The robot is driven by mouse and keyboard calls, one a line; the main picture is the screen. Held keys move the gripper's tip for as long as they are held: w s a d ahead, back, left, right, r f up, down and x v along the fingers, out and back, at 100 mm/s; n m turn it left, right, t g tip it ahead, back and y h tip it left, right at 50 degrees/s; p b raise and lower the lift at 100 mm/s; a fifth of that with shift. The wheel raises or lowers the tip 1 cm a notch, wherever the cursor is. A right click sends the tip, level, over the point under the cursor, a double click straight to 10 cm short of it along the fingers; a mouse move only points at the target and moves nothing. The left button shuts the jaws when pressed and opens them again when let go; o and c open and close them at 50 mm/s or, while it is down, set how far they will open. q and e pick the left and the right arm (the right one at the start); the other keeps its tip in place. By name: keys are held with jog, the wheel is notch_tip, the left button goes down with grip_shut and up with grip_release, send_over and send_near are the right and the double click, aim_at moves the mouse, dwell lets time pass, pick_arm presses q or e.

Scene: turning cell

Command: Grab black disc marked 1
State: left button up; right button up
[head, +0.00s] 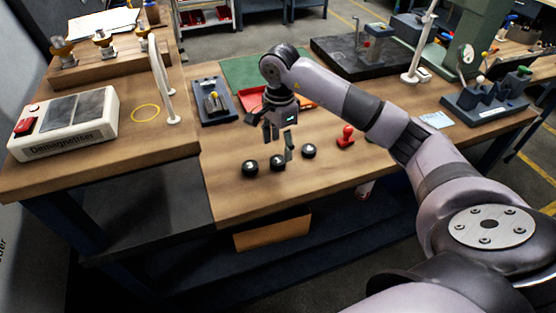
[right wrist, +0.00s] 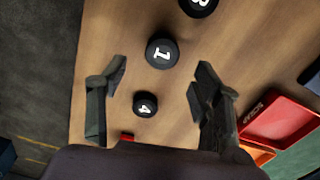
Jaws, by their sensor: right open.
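The black disc marked 1 (right wrist: 162,52) lies flat on the wooden bench, in the middle of a row of three black discs. It is the middle disc (head: 278,163) in the head view, where its mark is too small to read. My right gripper (head: 278,143) points down above the row, open and empty. In the right wrist view its fingers (right wrist: 158,76) are wide apart, with disc 1 showing just beyond the tips and between their lines. The disc marked 4 (right wrist: 145,104) shows between the fingers, nearer the palm. My left gripper is not in view.
Another black disc (head: 250,167), its mark cut off in the wrist view, lies left of disc 1. A red stamp-like piece (head: 346,138) stands right of the row. Red trays (right wrist: 284,126) lie behind. A demagnetiser (head: 65,124) sits at left. The bench front is clear.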

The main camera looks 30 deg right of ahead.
aim_at(278, 160)
jog(key=f, duration=0.1)
jog(key=f+p, duration=0.1)
jog(key=f, duration=0.1)
jog(key=f+p, duration=0.1)
jog(key=f, duration=0.1)
jog(key=shift+a, duration=0.25)
jog(key=shift+w+f, duration=0.1)
jog(key=shift+f, duration=0.15)
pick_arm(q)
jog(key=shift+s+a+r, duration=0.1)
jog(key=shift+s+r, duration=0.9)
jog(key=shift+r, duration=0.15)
pick_arm(e)
jog(key=shift+c, duration=0.5)
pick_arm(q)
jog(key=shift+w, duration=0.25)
pick_arm(e)
grip_shut()
